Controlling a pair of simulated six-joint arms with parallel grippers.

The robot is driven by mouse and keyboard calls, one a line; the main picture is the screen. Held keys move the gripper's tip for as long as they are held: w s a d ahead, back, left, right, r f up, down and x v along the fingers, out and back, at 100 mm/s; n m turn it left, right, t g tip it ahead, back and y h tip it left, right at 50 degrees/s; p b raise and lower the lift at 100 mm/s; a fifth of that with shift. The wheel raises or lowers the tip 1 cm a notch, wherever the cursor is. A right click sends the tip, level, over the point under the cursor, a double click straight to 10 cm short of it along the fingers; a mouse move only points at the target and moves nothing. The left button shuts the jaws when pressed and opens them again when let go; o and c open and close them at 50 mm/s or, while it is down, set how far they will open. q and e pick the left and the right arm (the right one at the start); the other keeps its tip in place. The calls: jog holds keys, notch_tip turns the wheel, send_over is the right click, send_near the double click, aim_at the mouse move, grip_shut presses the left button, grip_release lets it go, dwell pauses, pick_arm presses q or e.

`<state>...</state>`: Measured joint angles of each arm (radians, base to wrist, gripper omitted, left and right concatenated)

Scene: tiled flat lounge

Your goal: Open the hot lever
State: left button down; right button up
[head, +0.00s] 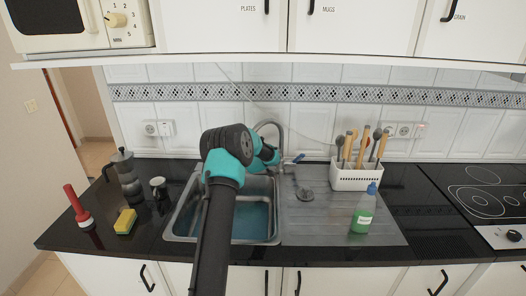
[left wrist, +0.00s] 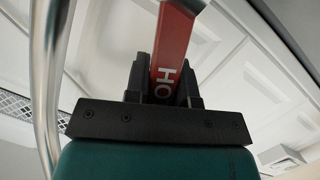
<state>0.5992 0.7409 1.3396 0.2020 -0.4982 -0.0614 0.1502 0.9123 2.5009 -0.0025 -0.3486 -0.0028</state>
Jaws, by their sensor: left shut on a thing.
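A blue lever (head: 298,158) sticks out on the faucet's right side. The chrome spout (left wrist: 45,80) rises at the left of the left wrist view. My right gripper is not in view.
The sink basin (head: 253,231) lies below my arm. On the drainboard (head: 315,232) stand a green soap bottle (head: 363,210) and a white utensil rack (head: 357,180). A moka pot (head: 127,174), yellow sponge (head: 126,221) and red plunger-like tool (head: 77,206) are at left.

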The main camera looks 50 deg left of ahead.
pick_arm(q)
jog(key=shift+s+d+f+t+y, duration=0.1)
jog(key=shift+s+d+t+y, duration=0.6)
jog(key=shift+t, duration=0.4)
jog(key=shift+w+a, duration=0.1)
jog(key=c, duration=1)
grip_release()
jog(key=shift+o, duration=0.2)
jog(key=v, duration=1.7)
jog(key=shift+d, duration=0.2)
jog(key=shift+f, duration=0.1)
